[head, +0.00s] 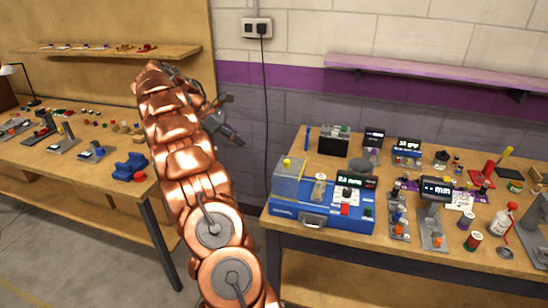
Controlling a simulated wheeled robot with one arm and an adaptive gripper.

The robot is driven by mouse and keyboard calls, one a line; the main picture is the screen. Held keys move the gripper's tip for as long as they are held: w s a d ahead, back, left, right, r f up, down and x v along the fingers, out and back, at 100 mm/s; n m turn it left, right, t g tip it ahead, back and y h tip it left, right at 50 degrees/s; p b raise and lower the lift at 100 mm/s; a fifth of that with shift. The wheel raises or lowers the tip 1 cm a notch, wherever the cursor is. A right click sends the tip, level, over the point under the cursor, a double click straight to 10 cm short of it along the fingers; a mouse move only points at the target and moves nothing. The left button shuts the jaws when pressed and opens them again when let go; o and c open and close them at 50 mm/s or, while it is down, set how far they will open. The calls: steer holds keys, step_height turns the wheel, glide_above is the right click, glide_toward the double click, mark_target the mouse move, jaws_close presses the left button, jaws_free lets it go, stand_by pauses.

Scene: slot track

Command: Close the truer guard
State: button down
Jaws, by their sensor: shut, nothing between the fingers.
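The truer looks to be the blue machine (322,215) at the front left corner of the right bench. It has a small display, a red button and a silver front handle. My gripper (234,122) is shut and empty. It is in the air up and left of the guard, well apart from it, and partly hidden behind my copper arm.
The right bench (290,157) also holds a black box (334,141), small displays, bottles and tools. A left bench (100,190) carries small parts and a blue holder (131,166). A gap separates the benches. A black cable (264,90) hangs down the wall behind.

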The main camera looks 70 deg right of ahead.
mark_target(284, 166)
steer(key=x, duration=0.4)
steer(key=r+x, duration=0.1)
steer(key=x, duration=0.2)
steer(key=s+x, duration=0.1)
steer(key=x, duration=0.3)
steer(key=shift+s+d, duration=0.35)
steer(key=shift+d, duration=0.05)
steer(key=shift+s+d+f, duration=0.15)
steer(key=shift+s+d, duration=0.15)
steer(key=shift+s, duration=0.5)
